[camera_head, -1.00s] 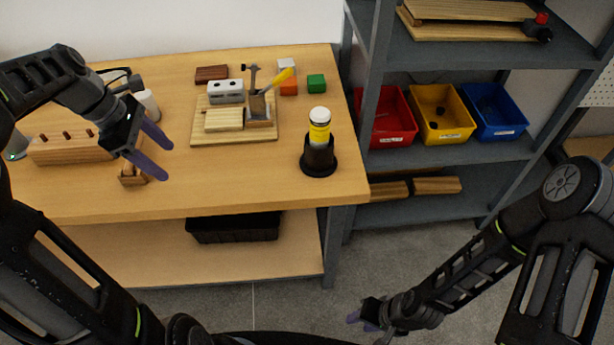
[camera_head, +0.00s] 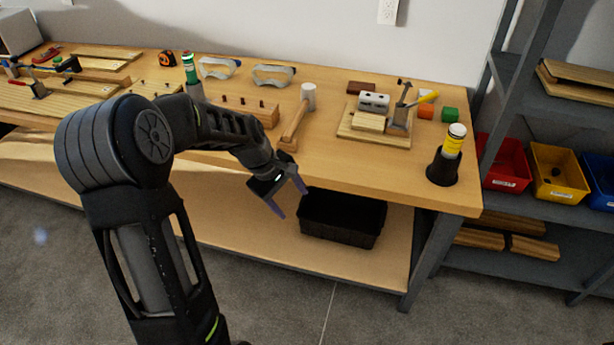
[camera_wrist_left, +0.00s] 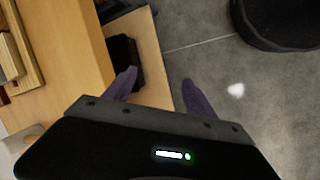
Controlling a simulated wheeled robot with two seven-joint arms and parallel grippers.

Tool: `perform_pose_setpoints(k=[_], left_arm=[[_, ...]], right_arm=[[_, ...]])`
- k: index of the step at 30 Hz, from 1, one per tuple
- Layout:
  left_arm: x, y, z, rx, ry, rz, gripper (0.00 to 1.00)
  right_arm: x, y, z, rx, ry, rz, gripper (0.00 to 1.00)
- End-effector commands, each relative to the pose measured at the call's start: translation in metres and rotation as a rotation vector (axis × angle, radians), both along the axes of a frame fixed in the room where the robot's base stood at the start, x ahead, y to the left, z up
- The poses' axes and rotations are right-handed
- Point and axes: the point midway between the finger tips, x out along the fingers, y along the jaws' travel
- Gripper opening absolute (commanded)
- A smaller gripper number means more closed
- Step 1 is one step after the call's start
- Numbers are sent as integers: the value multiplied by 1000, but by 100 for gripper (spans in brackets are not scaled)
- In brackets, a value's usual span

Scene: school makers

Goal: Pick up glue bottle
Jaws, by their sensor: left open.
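A bottle with a yellow label and white cap (camera_head: 454,141) stands upright in a black round holder (camera_head: 442,168) near the right end of the workbench. A second bottle, green with a red and white label (camera_head: 190,68), stands farther left behind my arm. I cannot tell from their labels which one is glue. My left gripper (camera_head: 288,197) is open and empty, in front of the bench's front edge and well left of the yellow-labelled bottle. Its two purple fingers also show apart in the left wrist view (camera_wrist_left: 159,76), with no bottle between them. My right gripper is out of view.
A wooden board with a clamp (camera_head: 375,136) and small coloured blocks are left of the holder. A black bin (camera_head: 342,218) sits on the lower shelf. Red, yellow and blue bins stand on the right shelf.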

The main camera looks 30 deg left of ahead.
Motion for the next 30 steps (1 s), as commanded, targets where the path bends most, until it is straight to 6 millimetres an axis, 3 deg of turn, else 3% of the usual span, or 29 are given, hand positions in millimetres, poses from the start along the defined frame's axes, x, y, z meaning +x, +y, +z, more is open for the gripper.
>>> perform_pose_setpoints(k=[5,8,10,13,15,18,21,24,30], left_arm=[[7,-41,-61,86,-60,-213,64],[1,-80,-103,135,-93,-373,64],[-13,-119,-139,162,-115,-516,64],[-54,-189,-188,182,-141,-748,64],[-95,-235,-214,171,-147,-901,64],[-149,-281,-236,133,-141,-1056,64],[-185,-305,-244,99,-126,-1143,64],[-202,-315,-248,83,-118,-1179,64],[-204,-316,-248,81,-117,-1183,64]], right_arm=[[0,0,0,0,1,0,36],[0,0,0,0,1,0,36],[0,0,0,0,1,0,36],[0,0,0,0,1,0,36],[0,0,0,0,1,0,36],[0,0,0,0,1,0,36],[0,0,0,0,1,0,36],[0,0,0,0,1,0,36],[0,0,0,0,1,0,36]])
